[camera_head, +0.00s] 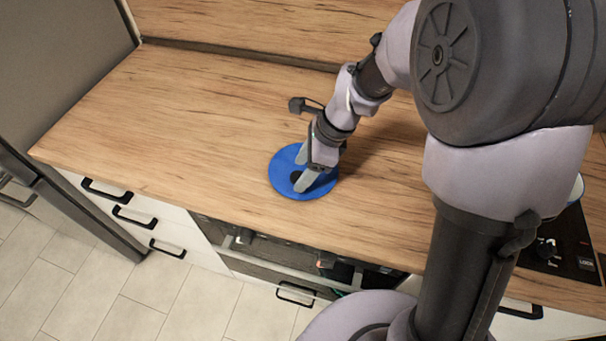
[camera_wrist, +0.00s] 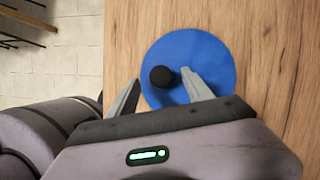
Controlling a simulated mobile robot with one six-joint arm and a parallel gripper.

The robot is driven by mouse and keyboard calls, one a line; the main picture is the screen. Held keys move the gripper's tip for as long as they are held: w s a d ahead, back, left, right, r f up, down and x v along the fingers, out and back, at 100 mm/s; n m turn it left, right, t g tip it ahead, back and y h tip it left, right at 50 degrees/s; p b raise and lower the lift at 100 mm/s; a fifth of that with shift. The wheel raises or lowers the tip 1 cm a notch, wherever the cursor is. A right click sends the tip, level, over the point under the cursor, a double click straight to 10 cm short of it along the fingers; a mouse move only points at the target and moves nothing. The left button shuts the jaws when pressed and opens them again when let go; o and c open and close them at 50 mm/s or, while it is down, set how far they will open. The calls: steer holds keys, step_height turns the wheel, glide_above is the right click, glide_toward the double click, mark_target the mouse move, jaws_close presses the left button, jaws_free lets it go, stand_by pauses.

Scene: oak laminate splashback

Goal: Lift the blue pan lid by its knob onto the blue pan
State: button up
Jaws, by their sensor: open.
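The blue pan lid (camera_head: 284,184) lies flat on the wooden counter, a round disc with a black knob (camera_head: 296,176) in its middle. My gripper (camera_head: 307,170) is open and points down over the lid. The blue pan cannot be made out; my arm hides much of the right side.
The wooden counter (camera_head: 180,120) is clear left of the lid. A black hob (camera_head: 570,245) lies at the right, with a pale rounded rim (camera_head: 577,188) partly showing behind my arm. Drawers with black handles (camera_head: 133,215) run below the front edge. A splashback (camera_head: 260,30) rises behind.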

steer(key=shift+x, duration=1)
steer(key=shift+d+r, duration=0.1)
jaws_close()
steer(key=shift+r, duration=0.15)
